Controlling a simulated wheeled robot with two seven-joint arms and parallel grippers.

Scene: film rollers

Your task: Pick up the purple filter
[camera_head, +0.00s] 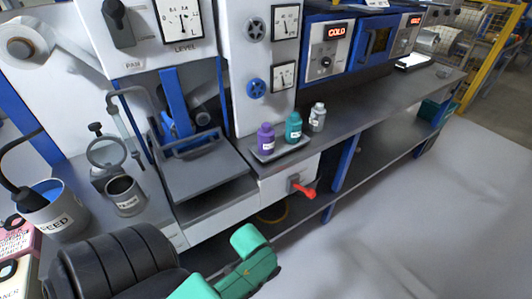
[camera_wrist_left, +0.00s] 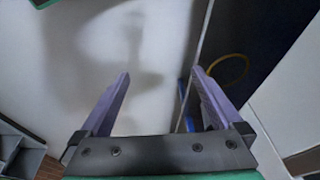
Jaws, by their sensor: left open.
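The purple bottle is not in the left wrist view. My right gripper is not in view.
A teal bottle (camera_head: 293,129) and a grey bottle (camera_head: 317,118) stand right of the purple one. A red-handled valve (camera_head: 303,188) juts from the counter front below. A press platform (camera_head: 205,172) is to the left. The counter further right is mostly clear.

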